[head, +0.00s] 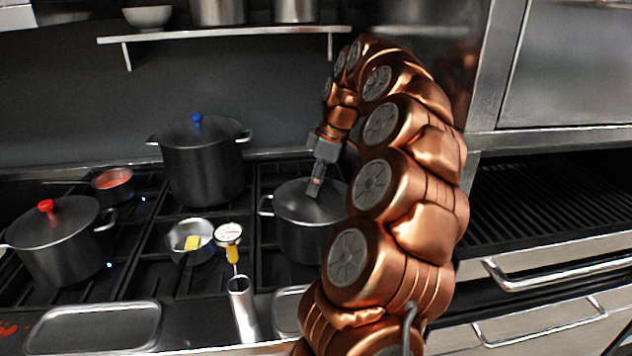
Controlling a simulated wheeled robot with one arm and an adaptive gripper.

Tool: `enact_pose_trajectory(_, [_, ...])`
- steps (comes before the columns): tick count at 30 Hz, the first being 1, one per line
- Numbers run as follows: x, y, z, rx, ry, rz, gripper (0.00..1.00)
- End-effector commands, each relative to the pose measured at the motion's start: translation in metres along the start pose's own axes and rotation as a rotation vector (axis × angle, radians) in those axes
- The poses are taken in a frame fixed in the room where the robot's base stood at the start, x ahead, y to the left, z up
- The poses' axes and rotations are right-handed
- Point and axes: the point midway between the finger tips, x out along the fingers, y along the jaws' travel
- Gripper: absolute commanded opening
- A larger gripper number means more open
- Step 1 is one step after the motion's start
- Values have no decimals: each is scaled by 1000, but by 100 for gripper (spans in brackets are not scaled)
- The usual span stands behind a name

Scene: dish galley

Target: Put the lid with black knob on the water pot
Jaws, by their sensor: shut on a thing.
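My gripper (314,188) points down at the dark lid (292,203) on the right-hand pot (298,240). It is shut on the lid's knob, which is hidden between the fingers. The lid lies over the pot's mouth and looks about level; I cannot tell whether its rim touches the pot all round. My arm hides the pot's right side. The lid covers the pot's contents, so I cannot see whether water is inside.
A blue-knobbed lidded pot (200,165) stands at the back, and a red-knobbed one (55,245) at the left. A small pan with red contents (113,184), a pan with a yellow piece (188,249), a dial thermometer (228,233) and a metal cylinder (243,308) are nearby. A shelf (220,35) hangs above.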

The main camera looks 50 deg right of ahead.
Motion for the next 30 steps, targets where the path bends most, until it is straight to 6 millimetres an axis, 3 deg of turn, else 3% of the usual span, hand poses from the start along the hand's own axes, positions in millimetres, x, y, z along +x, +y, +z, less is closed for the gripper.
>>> enact_pose_trajectory(4, [0,0,0,0,0,1,0])
enact_pose_trajectory(5, [0,0,0,0,0,1,36])
enact_pose_trajectory(12, [0,0,0,0,0,1,61])
enact_pose_trajectory(19, [0,0,0,0,0,0,62])
enact_pose_trajectory(26, [0,0,0,0,0,0,86])
enact_pose_trajectory(30, [0,0,0,0,0,0,87])
